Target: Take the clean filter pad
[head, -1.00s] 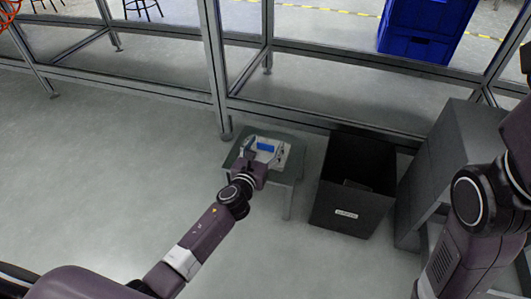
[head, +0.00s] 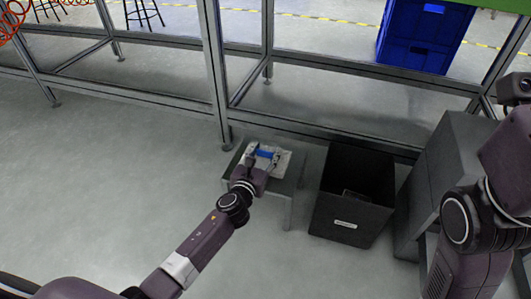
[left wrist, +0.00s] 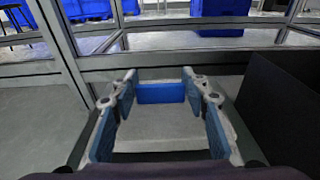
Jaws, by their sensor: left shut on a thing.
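A blue pad (head: 265,153), which looks like the filter pad, is over a pale sheet (head: 284,160) on a small grey table (head: 276,186). My left gripper (head: 263,156) is shut on this blue pad, with one finger at each end. In the left wrist view the blue pad (left wrist: 162,92) spans the gap between the fingertips of my left gripper (left wrist: 160,95). I cannot tell whether the pad still touches what is under it. My right arm shows at the right, but its fingers are not visible.
A black open bin (head: 345,217) with a white label stands right of the table, with something dark inside. A grey cabinet (head: 452,160) is further right. A metal frame post (head: 214,75) and rail stand behind the table. The floor on the left is clear.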

